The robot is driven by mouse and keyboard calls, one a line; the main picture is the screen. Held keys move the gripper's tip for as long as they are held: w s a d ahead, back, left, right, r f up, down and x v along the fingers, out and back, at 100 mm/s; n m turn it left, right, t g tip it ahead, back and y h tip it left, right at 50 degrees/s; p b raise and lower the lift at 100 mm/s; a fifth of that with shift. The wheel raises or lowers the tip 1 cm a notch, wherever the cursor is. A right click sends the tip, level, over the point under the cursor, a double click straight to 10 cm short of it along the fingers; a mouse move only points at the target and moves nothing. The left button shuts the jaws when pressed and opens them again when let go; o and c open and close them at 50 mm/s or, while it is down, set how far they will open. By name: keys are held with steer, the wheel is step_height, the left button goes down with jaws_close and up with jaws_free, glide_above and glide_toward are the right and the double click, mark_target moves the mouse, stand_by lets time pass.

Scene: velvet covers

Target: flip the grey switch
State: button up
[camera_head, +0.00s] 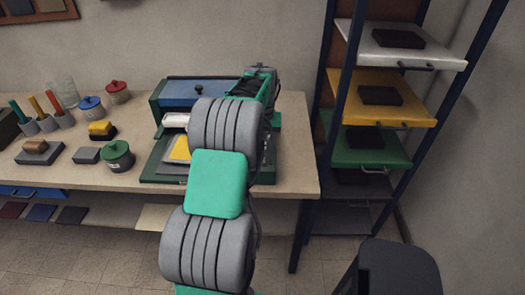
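I cannot pick out a grey switch in this view. A press-like machine with a blue top (198,92) and a dark green base (160,171) stands at the right part of the bench. A yellow piece on a grey plate (178,150) lies at its front. My ribbed grey and green arm rises in front of the machine and covers much of its middle and right side. The far end of my arm is near the machine's back right. My gripper's fingers are hidden, so I see neither their opening nor any contact.
The bench (70,182) holds a green pot (118,156), a blue-lidded pot (91,110), a red-lidded pot (117,92), stamps and colored sticks on its left. A rack with white (372,56), yellow (348,106) and green (345,152) shelves stands close on the right.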

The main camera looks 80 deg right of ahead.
mark_target(263, 157)
step_height(263, 157, down, 3)
steer(key=shift+f, duration=0.15)
steer(key=shift+c, duration=0.3)
jaws_close()
